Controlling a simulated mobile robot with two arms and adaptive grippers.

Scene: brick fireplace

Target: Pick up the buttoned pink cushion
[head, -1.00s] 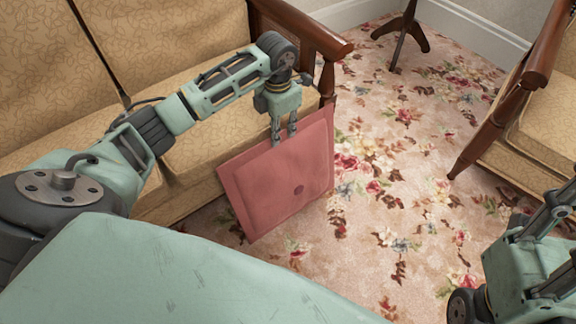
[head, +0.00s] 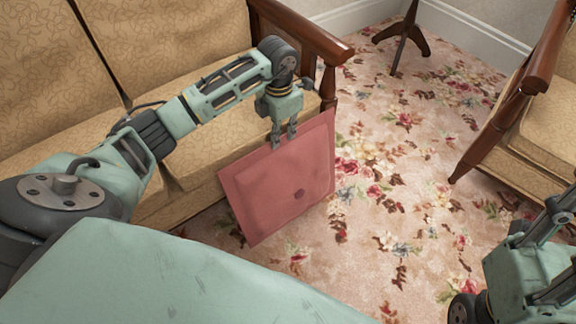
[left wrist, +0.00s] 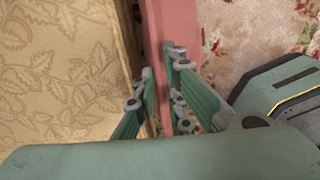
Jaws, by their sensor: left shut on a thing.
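The pink cushion (head: 282,187) is flat and square with one dark button at its middle. It hangs tilted in front of the sofa, above the flowered carpet. My left gripper (head: 283,136) is shut on its upper edge. In the left wrist view the cushion (left wrist: 172,30) shows as a pink strip between the two fingers of the left gripper (left wrist: 165,95). I cannot tell whether its lowest corner touches the carpet. My right arm shows at the lower right in the head view, but its fingers are out of the picture.
The tan patterned sofa (head: 215,135) with a wooden armrest (head: 305,32) stands right behind the cushion. A matching armchair (head: 545,130) is at the right. A dark wooden stand leg (head: 402,42) is at the back. The flowered carpet (head: 400,200) between them is open.

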